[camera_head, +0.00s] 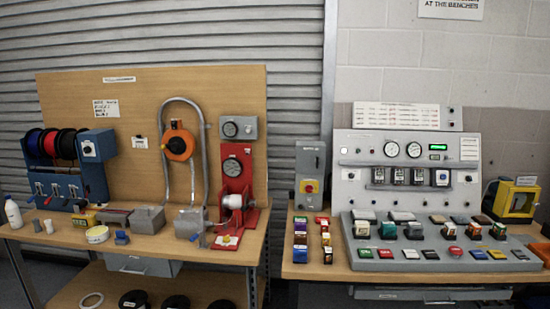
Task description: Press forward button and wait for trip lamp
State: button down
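A grey control panel (350,176) stands on the right bench, with a sloped desk (352,262) in front of it. The desk carries rows of coloured square buttons or lamps, among them a green one (365,253), a red one (456,251) and a yellow one (497,254). Their labels are too small to read, so I cannot tell which is the forward button or the trip lamp. A small green display (438,147) is lit on the upright panel beside two round gauges (391,149). My gripper is not in view.
A grey box with a red and yellow switch (309,186) stands left of the panel; a yellow device (517,202) stands right. The left bench (88,244) holds cable reels, a red machine (235,192) and a bent metal tube. A gap separates the benches.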

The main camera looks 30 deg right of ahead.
aim_at(409, 253)
jog(key=u, duration=1.8)
jog(key=k, duration=0.1)
jog(key=z, duration=3.15)
